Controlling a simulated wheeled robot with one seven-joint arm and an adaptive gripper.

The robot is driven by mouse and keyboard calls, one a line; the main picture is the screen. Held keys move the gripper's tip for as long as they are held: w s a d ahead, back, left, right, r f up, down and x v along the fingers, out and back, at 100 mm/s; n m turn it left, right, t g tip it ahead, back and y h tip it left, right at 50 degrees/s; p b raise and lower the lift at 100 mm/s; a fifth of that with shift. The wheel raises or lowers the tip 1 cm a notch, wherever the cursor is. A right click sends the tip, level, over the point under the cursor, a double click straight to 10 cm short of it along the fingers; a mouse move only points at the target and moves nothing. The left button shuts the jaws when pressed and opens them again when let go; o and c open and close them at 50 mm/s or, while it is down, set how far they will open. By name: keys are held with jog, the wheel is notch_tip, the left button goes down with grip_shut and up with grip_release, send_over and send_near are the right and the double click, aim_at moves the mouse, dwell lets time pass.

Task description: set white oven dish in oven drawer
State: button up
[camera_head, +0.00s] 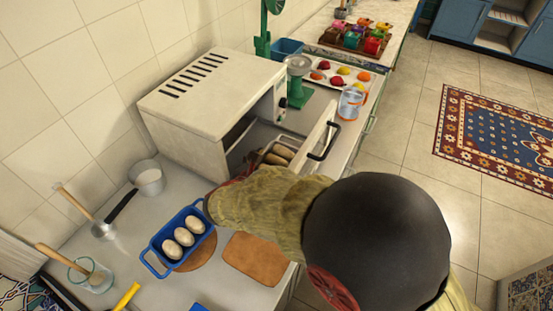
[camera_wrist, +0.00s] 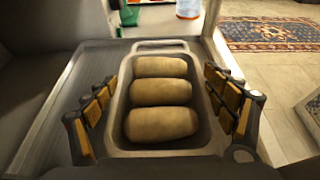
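The white oven dish (camera_wrist: 122,125), a long pale tray with rounded corners, holds 3 brown loaf-like pieces (camera_wrist: 160,92). It lies at the oven's open front; the head view shows part of it (camera_head: 291,143). The oven drawer (camera_wrist: 62,98) shows as a flat grey ribbed surface beneath and left of the dish. The white oven (camera_head: 215,90) stands against the tiled wall with its front open. My gripper (camera_wrist: 166,80) has its fingers spread on both long sides of the dish, close to its walls; whether they press on it cannot be told. My arm hides the gripper in the head view.
An upright white panel with a dark handle (camera_head: 323,140) stands at the oven's open front. A blue dish with 3 pale oval pieces (camera_head: 160,258), a brown board (camera_head: 255,258) and a metal pot (camera_head: 147,177) are on the near counter. A green scale (camera_head: 298,85) stands beyond the oven.

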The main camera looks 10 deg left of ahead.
jog(key=shift+o, duration=1.2)
jog(key=shift+r, duration=0.3)
jog(key=p+v, duration=0.4)
jog(key=v, duration=0.8)
jog(key=shift+f, duration=0.1)
jog(key=shift+s+a, duration=0.1)
